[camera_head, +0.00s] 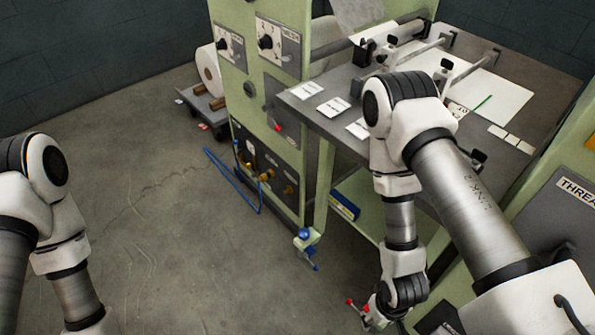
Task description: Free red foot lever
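The red-ended part (351,302), which looks like the red foot lever, shows low at the bottom centre, just left of my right wrist. Only small red ends and a pale metal piece show, so its full shape and what it presses on cannot be made out. My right gripper (375,318) is at the bottom edge, right beside the red part, partly hidden by its wrist and cut off by the frame. Whether it touches or grips the lever cannot be told. My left arm comes in at the lower left; its gripper is below the frame.
A blue-handled lever (306,240) sits at the foot of the green machine (235,80). A blue hose (232,182) lies on the floor. A low cart (210,112) with a white roll (209,70) stands behind. A grey worktable (318,122) overhangs; the left floor is clear.

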